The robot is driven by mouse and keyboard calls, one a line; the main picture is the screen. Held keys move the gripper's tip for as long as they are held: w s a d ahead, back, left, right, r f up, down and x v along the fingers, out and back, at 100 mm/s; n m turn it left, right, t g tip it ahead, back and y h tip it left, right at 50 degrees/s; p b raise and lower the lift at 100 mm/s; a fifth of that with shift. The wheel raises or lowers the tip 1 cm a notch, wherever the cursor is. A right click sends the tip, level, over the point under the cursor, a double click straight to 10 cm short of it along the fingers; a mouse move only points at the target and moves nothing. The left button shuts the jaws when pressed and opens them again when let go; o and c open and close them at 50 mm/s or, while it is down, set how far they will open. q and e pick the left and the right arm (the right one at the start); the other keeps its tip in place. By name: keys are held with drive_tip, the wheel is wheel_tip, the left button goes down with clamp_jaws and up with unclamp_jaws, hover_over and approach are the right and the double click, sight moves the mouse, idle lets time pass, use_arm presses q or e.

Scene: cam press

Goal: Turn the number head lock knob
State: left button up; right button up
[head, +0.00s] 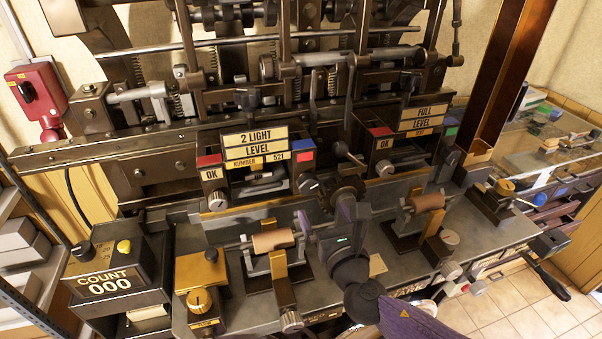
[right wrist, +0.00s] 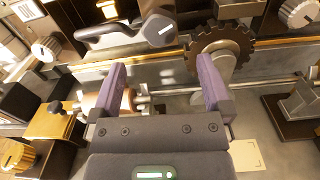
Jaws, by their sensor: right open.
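The number head (head: 256,160) has the sign "2 LIGHT LEVEL" and a strip reading "NUMBER 521". A dark knob with a pale face (head: 309,186) sits at its lower right; it also shows in the right wrist view (right wrist: 160,29). A second pale knob (head: 217,201) is at its lower left. No readable label shows which is the lock knob. My right gripper (head: 325,211) is open and empty just below and in front of the right-hand knob. In the right wrist view its purple fingers (right wrist: 162,65) are spread, with the knob beyond them. My left gripper is not in view.
A toothed wheel (right wrist: 221,54) is close beyond the right finger. A copper-coloured roller (head: 273,242) on a stand is left of the gripper. A similar roller (head: 427,202) stands to the right. A counter box (head: 110,277) reads "COUNT 000".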

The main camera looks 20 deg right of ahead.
sight(310, 188)
drive_tip(key=w, duration=0.4)
drive_tip(key=w+b, duration=0.1)
drive_tip(key=w, duration=0.3)
drive_tip(key=shift+a+f, duration=0.15)
drive_tip(key=shift+a, duration=0.05)
drive_tip(key=shift+w, duration=0.3)
drive_tip(key=c, duration=1.3)
